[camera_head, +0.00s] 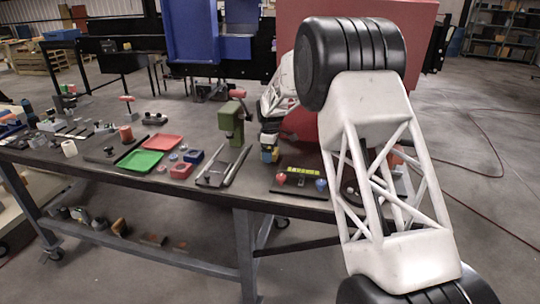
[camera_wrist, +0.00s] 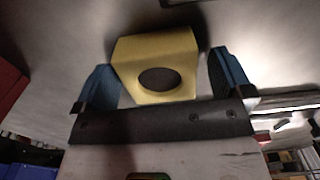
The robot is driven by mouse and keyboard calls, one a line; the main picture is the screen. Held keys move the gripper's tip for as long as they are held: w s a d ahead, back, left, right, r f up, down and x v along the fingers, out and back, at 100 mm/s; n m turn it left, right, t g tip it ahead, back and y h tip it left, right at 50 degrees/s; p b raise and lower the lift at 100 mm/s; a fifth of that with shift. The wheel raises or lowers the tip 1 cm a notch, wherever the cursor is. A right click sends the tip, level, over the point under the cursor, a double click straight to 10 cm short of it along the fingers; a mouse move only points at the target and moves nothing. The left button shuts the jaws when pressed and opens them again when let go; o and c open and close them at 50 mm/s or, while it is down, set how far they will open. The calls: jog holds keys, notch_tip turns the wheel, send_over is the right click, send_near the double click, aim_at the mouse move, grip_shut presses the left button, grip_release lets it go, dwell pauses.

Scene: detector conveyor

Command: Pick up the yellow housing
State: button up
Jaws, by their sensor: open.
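The yellow housing (camera_wrist: 150,48) is a block with a round dark hole in its face. In the wrist view it lies between the two blue fingers of my gripper (camera_wrist: 160,70), with visible gaps on both sides, so the fingers are open around it and not closed on it. In the head view my gripper (camera_head: 269,150) is low over the table's right part, and a small yellow patch, likely the housing (camera_head: 266,148), shows there. Most of the housing is hidden by the gripper in that view.
A green press (camera_head: 231,120) stands just left of my gripper. A dark board (camera_head: 300,188) with red and blue knobs lies to its right. Red (camera_head: 181,171) and blue (camera_head: 194,157) blocks, a green tray (camera_head: 140,160) and a red tray (camera_head: 162,142) lie further left. A red panel stands behind.

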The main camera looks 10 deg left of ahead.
jog(key=c, duration=1.2)
jog(key=shift+r, duration=0.1)
jog(key=shift+r, duration=4.95)
